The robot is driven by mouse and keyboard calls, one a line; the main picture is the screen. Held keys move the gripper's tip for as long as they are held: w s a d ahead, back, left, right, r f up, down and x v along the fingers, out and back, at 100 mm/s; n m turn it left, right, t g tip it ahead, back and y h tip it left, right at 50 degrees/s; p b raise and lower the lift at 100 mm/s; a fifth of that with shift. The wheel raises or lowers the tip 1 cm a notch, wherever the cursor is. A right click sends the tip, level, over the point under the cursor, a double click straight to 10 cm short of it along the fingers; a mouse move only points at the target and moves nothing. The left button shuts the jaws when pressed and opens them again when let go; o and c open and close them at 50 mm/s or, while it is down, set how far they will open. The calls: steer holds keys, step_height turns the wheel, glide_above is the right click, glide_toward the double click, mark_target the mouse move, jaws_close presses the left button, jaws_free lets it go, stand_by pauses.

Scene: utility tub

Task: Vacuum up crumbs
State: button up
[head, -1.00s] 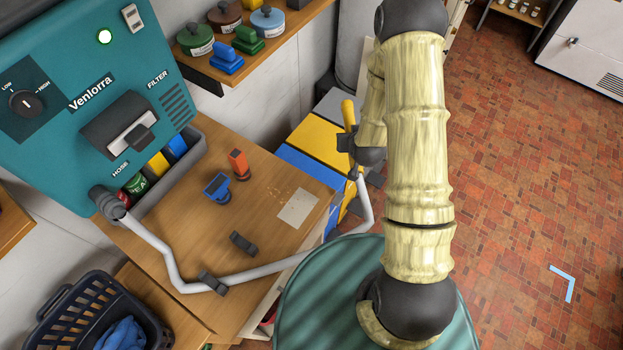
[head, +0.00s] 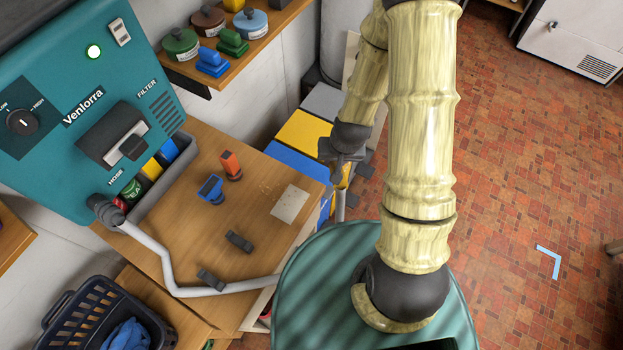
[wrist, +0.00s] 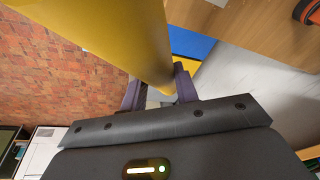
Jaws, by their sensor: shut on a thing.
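My gripper (head: 343,152) is past the table's right end, partly hidden by my arm in the head view. In the wrist view my gripper (wrist: 158,92) is shut on a thick yellow tube (wrist: 105,35), the hose's handle. The pale grey hose (head: 225,289) runs from the teal Venlorra vacuum unit (head: 65,165) along the table front, then behind my arm and the green drum shape. Faint specks that look like crumbs (head: 265,187) lie on the wooden table (head: 185,235), left of my gripper.
A shelf (head: 190,72) with pucks and blocks is behind. A dark basket (head: 95,310) stands at lower left. Open floor lies right.

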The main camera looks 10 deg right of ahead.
steer(key=s+a+r+g+y+p, duration=0.1)
steer(key=s+a+r+g+p, duration=0.1)
steer(key=s+a+r+g, duration=0.3)
steer(key=s+a+r, duration=0.3)
steer(key=s, duration=0.3)
steer(key=shift+r+m, duration=0.2)
steer(key=shift+m, duration=0.2)
steer(key=shift+s+f, duration=0.1)
steer(key=shift+f, duration=0.1)
